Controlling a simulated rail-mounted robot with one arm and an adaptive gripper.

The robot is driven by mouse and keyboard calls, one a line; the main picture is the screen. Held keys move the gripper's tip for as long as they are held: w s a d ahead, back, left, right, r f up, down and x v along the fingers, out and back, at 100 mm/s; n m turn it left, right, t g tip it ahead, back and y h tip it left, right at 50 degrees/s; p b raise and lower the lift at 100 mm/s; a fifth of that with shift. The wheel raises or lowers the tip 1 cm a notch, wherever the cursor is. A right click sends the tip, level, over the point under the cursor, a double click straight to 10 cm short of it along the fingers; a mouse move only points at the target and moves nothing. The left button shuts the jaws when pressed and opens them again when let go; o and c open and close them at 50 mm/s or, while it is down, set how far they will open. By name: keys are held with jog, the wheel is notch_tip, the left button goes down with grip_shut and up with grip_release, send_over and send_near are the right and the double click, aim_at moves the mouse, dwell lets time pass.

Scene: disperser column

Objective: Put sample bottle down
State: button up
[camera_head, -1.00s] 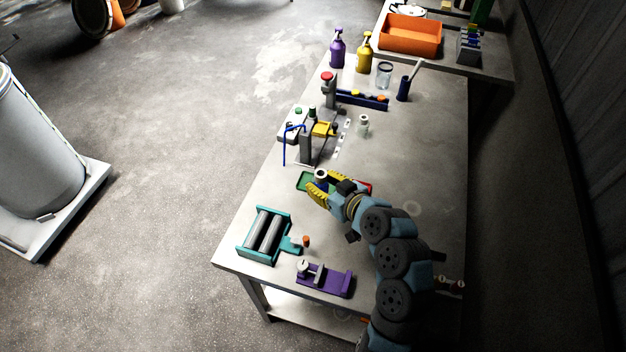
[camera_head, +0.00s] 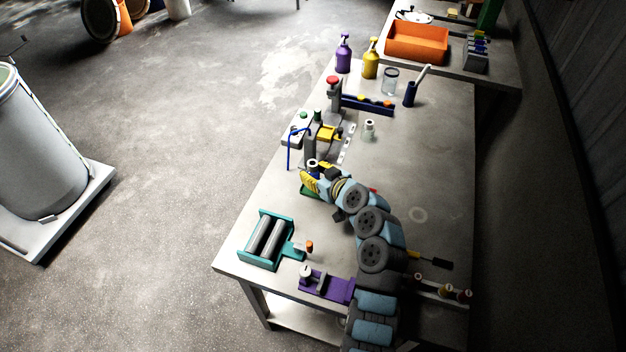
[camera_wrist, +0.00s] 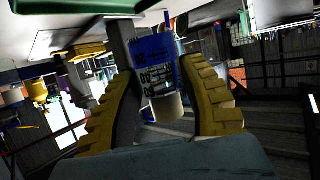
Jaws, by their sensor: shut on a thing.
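My gripper (camera_head: 315,180) has its yellow fingers closed around the sample bottle (camera_head: 312,167), near the middle of the table. The bottle has a pale ring-shaped top. That view appears upside down. The disperser (camera_head: 310,146), with a grey column and blue tube, stands just beyond the bottle. Whether the bottle touches the disperser or the table is unclear. A green and red mat is mostly hidden under my gripper.
A teal roller device (camera_head: 267,240) and a purple fixture (camera_head: 326,285) lie at the near end of the table (camera_head: 440,160). A small pale bottle (camera_head: 369,130) stands right of the disperser. Purple (camera_head: 343,55) and yellow (camera_head: 371,60) pump bottles stand at the far end. The table's right side is mostly clear.

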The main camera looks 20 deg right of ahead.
jog(key=shift+w+f, duration=0.35)
jog(key=shift+f, duration=0.05)
jog(key=shift+f+b, duration=0.45)
jog(key=shift+f, duration=1.2)
jog(key=shift+f, duration=0.15)
jog(key=o, duration=1.1)
jog(key=shift+w, duration=0.1)
jog(key=shift+r, duration=0.3)
jog(key=p+v, duration=0.1)
jog(key=v, duration=1.1)
jog(key=shift+f, duration=0.15)
